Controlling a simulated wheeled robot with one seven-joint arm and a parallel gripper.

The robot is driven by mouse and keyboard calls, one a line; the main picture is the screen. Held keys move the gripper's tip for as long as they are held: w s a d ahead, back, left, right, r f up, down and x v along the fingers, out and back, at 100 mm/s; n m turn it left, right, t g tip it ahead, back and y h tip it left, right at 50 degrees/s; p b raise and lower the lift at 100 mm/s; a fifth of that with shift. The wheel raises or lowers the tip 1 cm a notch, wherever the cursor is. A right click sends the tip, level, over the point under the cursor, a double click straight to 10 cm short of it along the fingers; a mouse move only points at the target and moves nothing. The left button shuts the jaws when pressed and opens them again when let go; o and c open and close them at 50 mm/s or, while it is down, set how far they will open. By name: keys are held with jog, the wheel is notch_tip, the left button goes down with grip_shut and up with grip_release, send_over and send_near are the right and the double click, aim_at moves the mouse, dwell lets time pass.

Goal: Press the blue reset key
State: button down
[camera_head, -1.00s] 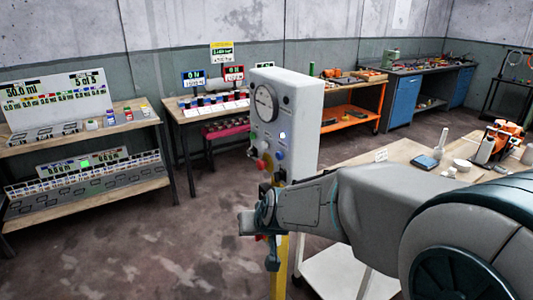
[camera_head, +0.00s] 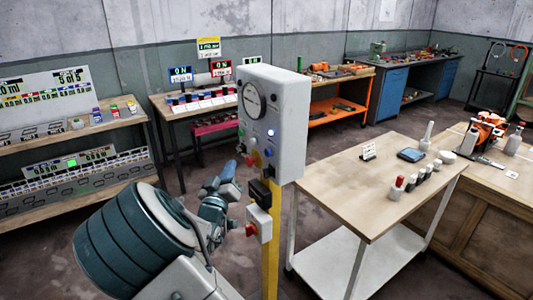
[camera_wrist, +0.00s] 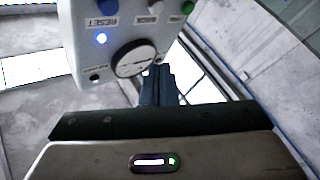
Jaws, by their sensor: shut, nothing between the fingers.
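The blue reset key (camera_wrist: 105,4) shows at the top edge of the wrist view, partly cut off, beside its RESET label. In the head view the blue key (camera_head: 269,152) is low on the front of the grey control box (camera_head: 287,130), below a lit blue lamp (camera_head: 270,132). My gripper (camera_head: 230,168) is to the left of the box and lower than most of its face. In the wrist view my gripper's dark fingers (camera_wrist: 159,82) are together and empty, apart from the key, with the gauge (camera_wrist: 134,58) near their tips.
A yellow post (camera_head: 271,255) carries the box, with a smaller box with a red knob (camera_head: 251,229) lower down. A red knob (camera_head: 250,161) is left of the blue key. A wooden table (camera_head: 345,190) stands close on the right. Shelves (camera_head: 80,200) stand at left.

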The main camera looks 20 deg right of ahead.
aim_at(268, 152)
jog(key=shift+d, duration=0.2)
jog(key=w+d+b, duration=0.1)
jog(key=w+d, duration=0.1)
jog(key=d, duration=0.6)
jog(key=shift+w+b, duration=0.4)
jog(key=shift+d+f, duration=0.1)
jog(key=shift+d, duration=0.05)
dwell(1.7)
jog(key=shift+w+d, duration=0.1)
jog(key=shift+d, duration=0.25)
jog(key=shift+w+d+b, duration=0.15)
jog(key=shift+d+b, duration=0.3)
jog(key=shift+b, duration=0.05)
dwell(0.7)
jog(key=shift+a, duration=0.1)
jog(key=shift+s+a, duration=0.3)
jog(key=shift+a, duration=0.45)
